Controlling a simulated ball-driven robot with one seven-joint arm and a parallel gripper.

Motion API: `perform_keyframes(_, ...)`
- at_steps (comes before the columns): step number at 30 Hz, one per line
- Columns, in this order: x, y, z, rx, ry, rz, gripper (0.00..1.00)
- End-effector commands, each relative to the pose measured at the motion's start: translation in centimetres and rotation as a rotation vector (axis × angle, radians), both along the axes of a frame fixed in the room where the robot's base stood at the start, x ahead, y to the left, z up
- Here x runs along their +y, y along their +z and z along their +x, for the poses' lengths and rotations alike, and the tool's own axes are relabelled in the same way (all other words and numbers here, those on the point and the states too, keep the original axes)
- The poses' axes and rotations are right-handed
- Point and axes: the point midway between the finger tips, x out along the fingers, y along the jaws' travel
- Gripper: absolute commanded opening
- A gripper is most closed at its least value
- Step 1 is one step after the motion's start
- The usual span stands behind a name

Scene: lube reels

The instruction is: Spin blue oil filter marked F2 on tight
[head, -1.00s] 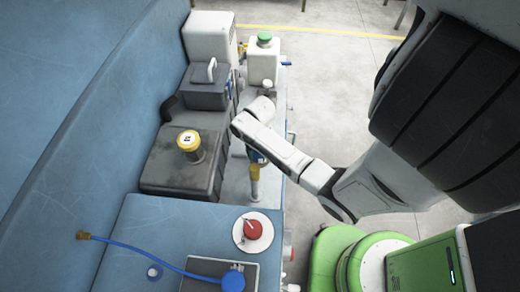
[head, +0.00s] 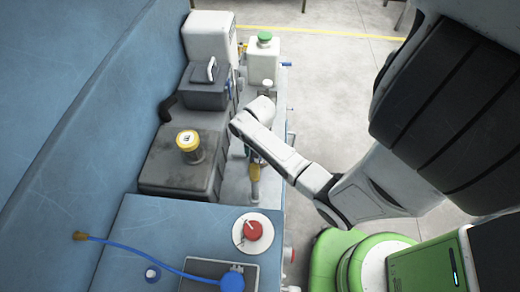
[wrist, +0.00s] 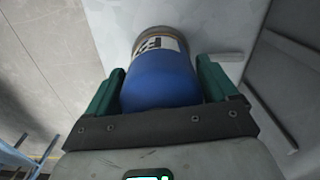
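The blue oil filter (wrist: 160,80) shows in the wrist view, a blue cylinder with a white label bearing black marks near its far end. I cannot read the marking clearly. The filter's far end meets a pale grey surface, but whether it is seated tight cannot be told. My gripper (wrist: 161,72) has its two green fingers on either side of the filter, and both appear to press against it. In the head view my own arm hides the filter and the fingers.
A dark tank with a yellow-capped filler (head: 188,145) stands left of my arm. A white bottle with a green cap (head: 264,60) stands farther back. A red knob (head: 253,230) and a blue hose (head: 160,260) are at the front. Open floor lies to the right.

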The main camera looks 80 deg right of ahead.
Motion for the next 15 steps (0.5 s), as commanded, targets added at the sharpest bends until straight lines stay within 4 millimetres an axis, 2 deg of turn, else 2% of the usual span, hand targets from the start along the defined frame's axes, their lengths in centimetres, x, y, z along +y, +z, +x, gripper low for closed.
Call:
perform_keyframes(1,0.0,0.0,0.0,-0.001,0.001,-0.001,0.92)
perform_keyframes(4,0.0,0.0,0.0,-0.001,0.001,-0.002,1.00)
perform_keyframes(11,-0.1,0.2,0.1,-0.003,0.002,-0.002,1.00)
perform_keyframes(15,-0.1,1.3,0.1,-0.005,0.001,-0.004,1.00)
